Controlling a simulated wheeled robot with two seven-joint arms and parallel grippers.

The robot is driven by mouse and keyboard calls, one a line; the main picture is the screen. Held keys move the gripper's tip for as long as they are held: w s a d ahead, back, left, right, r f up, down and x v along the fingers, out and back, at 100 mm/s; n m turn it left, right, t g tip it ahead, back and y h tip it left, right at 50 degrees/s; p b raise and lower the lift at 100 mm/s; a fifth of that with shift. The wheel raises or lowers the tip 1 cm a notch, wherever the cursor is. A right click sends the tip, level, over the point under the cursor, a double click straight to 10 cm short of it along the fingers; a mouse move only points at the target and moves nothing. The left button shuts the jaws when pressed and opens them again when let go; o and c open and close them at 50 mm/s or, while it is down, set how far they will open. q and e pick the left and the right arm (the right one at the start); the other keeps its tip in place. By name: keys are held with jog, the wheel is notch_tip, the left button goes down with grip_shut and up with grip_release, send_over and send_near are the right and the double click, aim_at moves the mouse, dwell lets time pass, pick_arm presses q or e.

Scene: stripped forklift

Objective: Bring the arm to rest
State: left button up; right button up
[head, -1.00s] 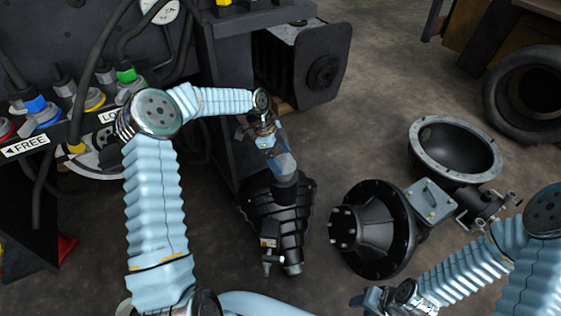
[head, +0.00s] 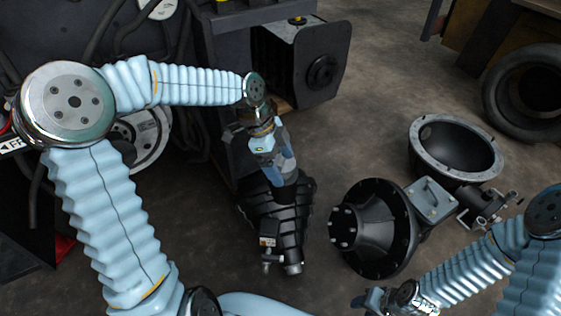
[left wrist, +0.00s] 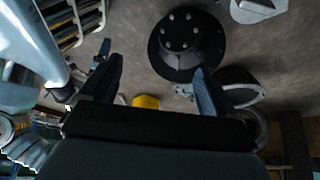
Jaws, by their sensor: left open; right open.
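My left arm (head: 100,215), in a pale blue ribbed sleeve, rises from the bottom left and bends over to the right in the head view. Its left gripper (head: 281,178) points down in front of the black ribbed housing on the floor. In the left wrist view its two dark blue fingers (left wrist: 154,88) stand wide apart with nothing between them at the tips. My right gripper (head: 366,300) is low at the bottom right, partly cut by the frame edge. It looks empty, and its fingertips are small in view.
The black ribbed housing (head: 272,222) lies under my left gripper. A black flanged cone (head: 375,232) and a grey-rimmed bowl-shaped housing (head: 455,146) lie to the right. The dark forklift body (head: 225,60) stands behind my left arm. A tyre (head: 530,92) lies far right.

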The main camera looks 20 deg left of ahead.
pick_arm(q)
jog(key=shift+f, duration=0.1)
dwell(0.3)
jog(key=s+d+f+n+h, duration=0.1)
jog(key=d+f+n, duration=0.4)
jog(key=f, duration=0.6)
jog(key=s+d+f+n, duration=0.1)
jog(key=s+f+n, duration=0.5)
jog(key=f, duration=0.3)
jog(key=s+d+f+n+y, duration=0.1)
jog(key=s+d+f+n, duration=0.1)
jog(key=s+f+n, duration=0.5)
notch_tip(320, 180, down, 3)
jog(key=shift+s+d+r, duration=0.1)
jog(key=shift+s+d, duration=0.15)
jog(key=shift+s, duration=0.65)
